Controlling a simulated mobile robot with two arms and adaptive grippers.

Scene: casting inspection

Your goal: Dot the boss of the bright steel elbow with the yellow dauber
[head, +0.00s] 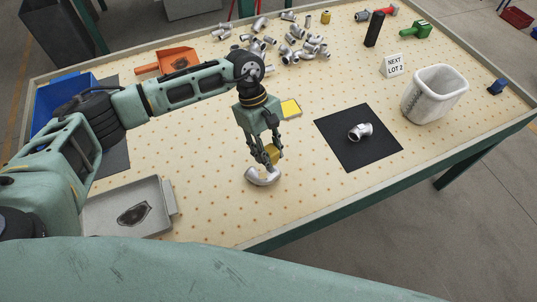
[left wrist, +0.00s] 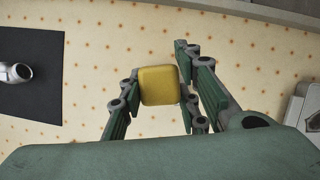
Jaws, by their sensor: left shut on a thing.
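My left gripper (head: 266,159) is shut on the yellow dauber (head: 271,153), which also shows between the fingers in the left wrist view (left wrist: 160,85). A bright steel elbow (head: 262,178) lies on the dotted table directly below the fingers. I cannot tell whether the dauber touches it, and its boss is not made out. That elbow is hidden in the left wrist view. A second steel elbow (head: 360,131) lies on the black mat (head: 340,150) to the right, and also shows at the left wrist view's edge (left wrist: 15,73). A yellow pad (head: 290,108) lies behind the gripper. My right gripper is not in view.
A grey tray (head: 98,211) with a dark piece stands front left. A blue bin (head: 62,105) and an orange scoop-like tray (head: 178,57) are farther back. Several steel fittings (head: 292,40) pile at the back. A pale bin (head: 434,94) and a "NEXT LOT 2" sign (head: 394,66) stand right.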

